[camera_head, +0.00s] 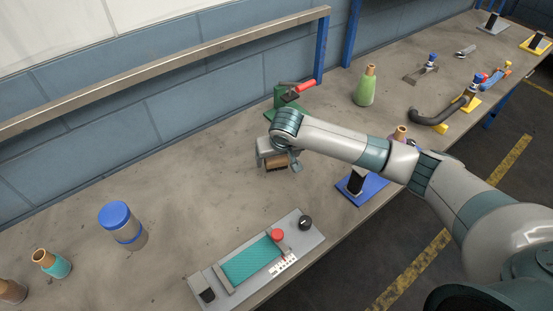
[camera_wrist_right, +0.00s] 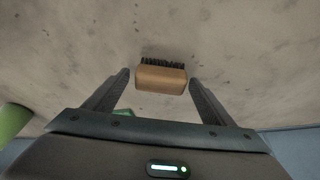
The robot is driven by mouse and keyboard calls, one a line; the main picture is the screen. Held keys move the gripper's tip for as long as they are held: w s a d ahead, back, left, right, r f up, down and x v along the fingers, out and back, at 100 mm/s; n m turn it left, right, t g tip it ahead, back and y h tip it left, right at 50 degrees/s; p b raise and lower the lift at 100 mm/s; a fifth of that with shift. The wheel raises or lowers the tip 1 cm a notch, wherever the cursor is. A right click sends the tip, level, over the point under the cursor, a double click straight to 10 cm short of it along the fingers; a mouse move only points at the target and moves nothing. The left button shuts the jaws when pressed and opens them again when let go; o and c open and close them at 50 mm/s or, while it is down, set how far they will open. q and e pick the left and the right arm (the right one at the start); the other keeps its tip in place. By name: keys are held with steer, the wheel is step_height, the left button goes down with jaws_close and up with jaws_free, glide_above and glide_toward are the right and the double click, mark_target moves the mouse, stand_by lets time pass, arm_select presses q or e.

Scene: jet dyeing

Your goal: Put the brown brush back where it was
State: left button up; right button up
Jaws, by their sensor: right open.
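The brown brush (camera_wrist_right: 160,78) has a wooden block body and dark bristles. In the right wrist view it lies between the tips of my right gripper (camera_wrist_right: 160,88), with a small gap to each finger. In the head view the brush (camera_head: 277,163) shows just below my right gripper (camera_head: 279,157), at the middle of the workbench (camera_head: 185,190). My right gripper is open, its fingers on either side of the brush. Whether the brush touches the bench is hard to tell. My left gripper is not in view.
A green clamp with a red handle (camera_head: 298,90) stands behind the gripper. A green bottle (camera_head: 365,87) is to its right. A control panel (camera_head: 258,262) lies at the front. A blue-lidded jar (camera_head: 123,225) stands left. The bench between jar and gripper is clear.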

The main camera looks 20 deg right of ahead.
steer(key=b+v, duration=0.1)
steer(key=v, duration=1)
steer(key=shift+r, duration=0.35)
steer(key=shift+s, duration=0.1)
